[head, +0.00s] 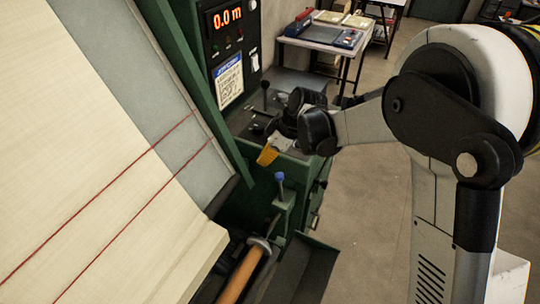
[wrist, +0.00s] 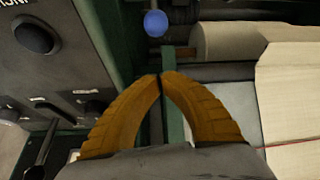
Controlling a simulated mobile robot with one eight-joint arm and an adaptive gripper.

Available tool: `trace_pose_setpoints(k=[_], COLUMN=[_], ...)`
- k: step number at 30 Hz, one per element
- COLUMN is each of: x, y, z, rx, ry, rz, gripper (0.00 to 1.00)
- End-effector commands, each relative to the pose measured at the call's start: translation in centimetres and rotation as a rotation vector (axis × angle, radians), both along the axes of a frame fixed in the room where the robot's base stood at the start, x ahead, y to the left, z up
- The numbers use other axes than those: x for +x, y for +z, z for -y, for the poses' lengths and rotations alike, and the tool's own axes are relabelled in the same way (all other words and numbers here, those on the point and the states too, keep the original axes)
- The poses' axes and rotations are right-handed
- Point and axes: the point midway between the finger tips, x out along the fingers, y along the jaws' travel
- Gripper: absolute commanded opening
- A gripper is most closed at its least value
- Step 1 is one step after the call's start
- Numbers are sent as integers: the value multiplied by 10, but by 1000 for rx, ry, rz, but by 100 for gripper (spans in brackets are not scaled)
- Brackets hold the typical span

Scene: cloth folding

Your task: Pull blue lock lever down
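The blue lock lever shows as a blue ball knob (head: 279,177) on a short upright stem at the green machine's corner in the head view. The blue knob is also at the top of the wrist view (wrist: 155,23), beyond my fingertips and apart from them. The lower part of the lever is hidden in the wrist view.
The green machine carries a control panel (head: 227,50) reading 0.0 m and a black-knobbed lever (head: 265,86). An orange-brown roller (head: 242,274) lies below. Cream cloth (head: 80,150) with red lines covers the left. Grey floor (head: 360,215) is open at right.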

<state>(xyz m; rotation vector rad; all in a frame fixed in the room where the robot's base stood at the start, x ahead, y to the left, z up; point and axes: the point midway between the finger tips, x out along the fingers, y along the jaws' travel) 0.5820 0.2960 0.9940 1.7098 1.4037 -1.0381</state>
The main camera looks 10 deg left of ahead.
Motion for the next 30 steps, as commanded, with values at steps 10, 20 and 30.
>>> trace_pose_setpoints(k=[10, 20, 30], x=[0, -3, -4], y=[-41, -41, -41], z=[6, 22, 23], rx=[0, 0, 7], ry=[-4, 0, -1], rz=[0, 1, 3], gripper=[0, 0, 0])
